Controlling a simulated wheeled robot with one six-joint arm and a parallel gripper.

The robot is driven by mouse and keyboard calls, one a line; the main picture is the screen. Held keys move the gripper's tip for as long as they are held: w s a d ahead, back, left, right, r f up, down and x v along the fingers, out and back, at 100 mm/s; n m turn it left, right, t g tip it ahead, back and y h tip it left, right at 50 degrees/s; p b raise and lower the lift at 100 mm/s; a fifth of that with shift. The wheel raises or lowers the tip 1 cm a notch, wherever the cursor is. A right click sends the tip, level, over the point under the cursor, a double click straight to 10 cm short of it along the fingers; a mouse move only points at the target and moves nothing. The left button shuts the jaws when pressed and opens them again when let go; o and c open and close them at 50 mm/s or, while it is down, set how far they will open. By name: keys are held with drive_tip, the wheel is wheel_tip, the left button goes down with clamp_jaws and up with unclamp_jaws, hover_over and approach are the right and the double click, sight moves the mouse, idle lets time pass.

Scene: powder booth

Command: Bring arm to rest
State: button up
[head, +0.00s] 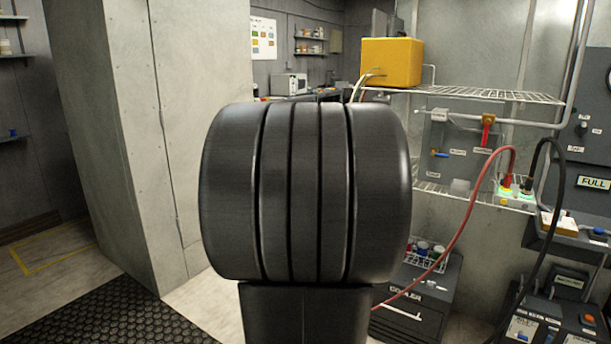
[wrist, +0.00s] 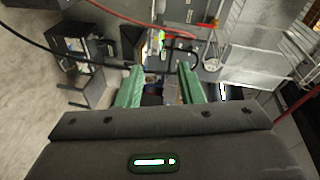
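My own dark arm link fills the middle of the head view and hides what is behind it. My gripper (wrist: 160,75) does not show in the head view. In the wrist view its two green fingers stand apart with a clear gap. I see nothing held between them, only small blurred equipment farther off. A green light strip glows on the dark gripper body.
A wire shelf (head: 480,95) at right carries a yellow box (head: 392,62). A red cable (head: 460,232) and a black cable (head: 538,200) hang near it. A dark cabinet (head: 425,312) stands below. A metal-clad column (head: 125,130) is at left. Floor at far left is clear.

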drive_tip(key=a+f+n+t+y+b, duration=0.2)
drive_tip(key=a+f+n+y+b, duration=0.1)
drive_tip(key=a+f+n+y, duration=0.2)
drive_tip(key=shift+a+f+n+t+y+b, duration=0.15)
drive_tip(key=shift+f+n+t+y+b, duration=0.2)
drive_tip(key=shift+f+n, duration=0.85)
